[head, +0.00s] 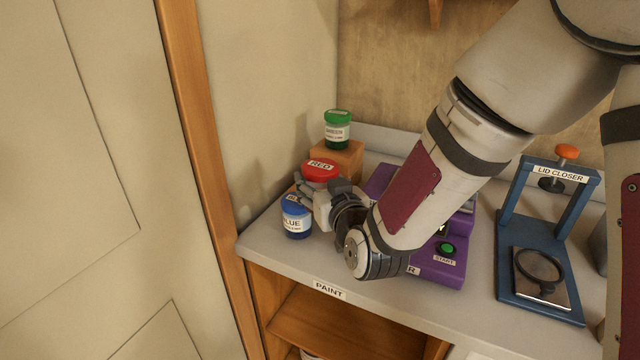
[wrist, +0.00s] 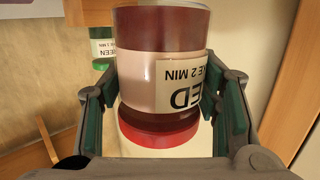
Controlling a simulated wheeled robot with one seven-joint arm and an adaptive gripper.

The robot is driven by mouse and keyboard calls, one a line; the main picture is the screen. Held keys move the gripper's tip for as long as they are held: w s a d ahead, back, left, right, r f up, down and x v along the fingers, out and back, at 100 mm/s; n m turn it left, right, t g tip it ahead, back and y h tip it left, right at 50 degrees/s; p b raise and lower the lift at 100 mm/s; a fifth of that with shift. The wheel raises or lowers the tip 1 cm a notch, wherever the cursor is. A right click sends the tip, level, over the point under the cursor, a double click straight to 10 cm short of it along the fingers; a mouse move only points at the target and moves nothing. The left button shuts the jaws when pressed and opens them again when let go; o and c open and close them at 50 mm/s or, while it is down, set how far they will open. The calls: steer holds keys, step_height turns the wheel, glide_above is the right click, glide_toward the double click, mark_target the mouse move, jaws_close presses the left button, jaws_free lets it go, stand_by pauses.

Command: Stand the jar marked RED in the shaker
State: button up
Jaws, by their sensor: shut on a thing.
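The jar marked RED (head: 321,169) has a red lid with a RED label and stands at the back left of the bench. In the wrist view the RED jar (wrist: 163,70) fills the middle, its label upside down. My gripper (head: 318,194) is shut on it, with a finger on each side of the jar in the wrist view (wrist: 165,112). The shaker (head: 447,266) is a purple machine with a green START button, right of the jar. My arm hides much of it, including where a jar stands. I cannot tell whether the jar's base touches anything.
The BLUE jar (head: 296,217) stands close in front of my gripper. The GREEN jar (head: 337,130) stands on a wooden block (head: 345,154) behind. The blue lid closer (head: 547,235) is at the right. A wall and wooden post (head: 205,150) bound the left side.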

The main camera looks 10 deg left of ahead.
steer(key=w, duration=0.5)
steer(key=w+a+f, duration=0.1)
steer(key=w, duration=0.4)
steer(key=w+a, duration=0.1)
steer(key=w, duration=0.3)
steer(key=shift+w+f, duration=0.15)
steer(key=shift+w, duration=0.25)
steer(key=f, duration=0.1)
steer(key=w+f, duration=0.1)
steer(key=f, duration=0.1)
steer(key=shift+f, duration=0.1)
steer(key=shift+f, duration=0.1)
steer(key=o, duration=1)
steer(key=shift+f, duration=0.2)
steer(key=o, duration=0.5)
steer(key=shift+c, duration=0.2)
steer(key=shift+r, duration=0.1)
steer(key=v, duration=1.3)
steer(key=shift+s+d, duration=0.25)
steer(key=shift+s, duration=0.1)
